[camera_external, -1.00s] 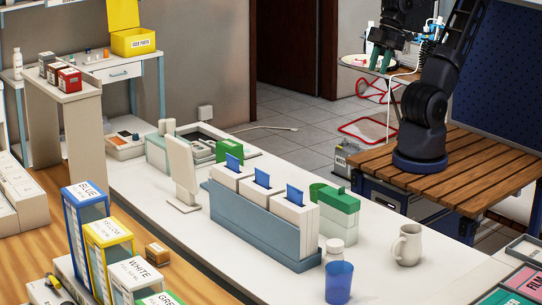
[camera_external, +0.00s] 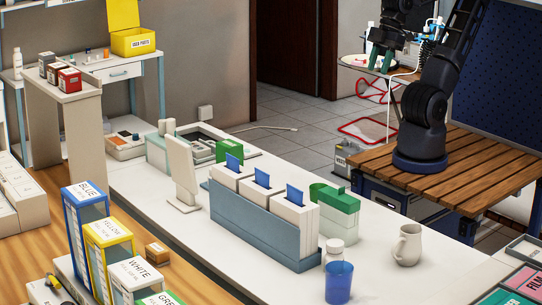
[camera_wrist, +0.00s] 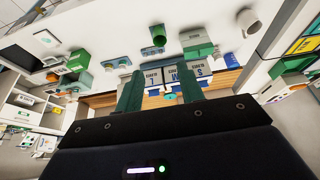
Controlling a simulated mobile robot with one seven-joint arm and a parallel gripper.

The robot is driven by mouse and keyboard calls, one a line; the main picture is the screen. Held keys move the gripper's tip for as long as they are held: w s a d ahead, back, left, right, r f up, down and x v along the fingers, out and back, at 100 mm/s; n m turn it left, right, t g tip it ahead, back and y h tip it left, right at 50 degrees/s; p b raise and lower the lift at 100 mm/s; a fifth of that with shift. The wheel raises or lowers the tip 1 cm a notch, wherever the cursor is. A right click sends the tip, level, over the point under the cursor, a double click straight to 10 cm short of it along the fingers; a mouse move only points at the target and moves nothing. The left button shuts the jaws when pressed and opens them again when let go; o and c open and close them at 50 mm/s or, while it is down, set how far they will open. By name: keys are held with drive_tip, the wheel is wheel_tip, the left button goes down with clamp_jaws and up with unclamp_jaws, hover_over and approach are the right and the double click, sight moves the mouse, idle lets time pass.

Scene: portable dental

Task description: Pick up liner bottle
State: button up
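My gripper (camera_external: 381,60) hangs at the upper right of the external view, over a small round side table. Its two green fingers are apart with nothing seen between them; they also show open in the wrist view (camera_wrist: 160,90). No label reading liner is legible. A small white bottle (camera_external: 334,248) stands on the white counter behind a blue cup (camera_external: 339,283), which partly hides it. Another white bottle (camera_external: 17,65) stands on the far-left shelf. I cannot tell which is the liner bottle. My gripper is far from both.
The white counter also holds a blue-grey rack (camera_external: 262,222) of white boxes, a green-and-white box (camera_external: 336,210) and a white mug (camera_external: 408,245). Labelled colour boxes (camera_external: 107,240) stand at front left. A slatted wooden surface (camera_external: 460,165) lies beneath my arm.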

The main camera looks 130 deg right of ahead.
drive_tip(key=o, duration=0.6)
drive_tip(key=shift+c, duration=0.2)
drive_tip(key=m+g+h, duration=0.5)
drive_tip(key=m, duration=1.4)
hover_over(339, 246)
drive_tip(key=a, duration=0.3)
wheel_tip(339, 246, down, 27)
drive_tip(key=x, duration=0.5)
drive_tip(key=shift+a+f, duration=0.1)
drive_tip(key=shift+f, duration=0.1)
drive_tip(key=shift+y, duration=0.3)
drive_tip(key=shift+w+x, duration=0.2)
drive_tip(key=shift+x, duration=2.3)
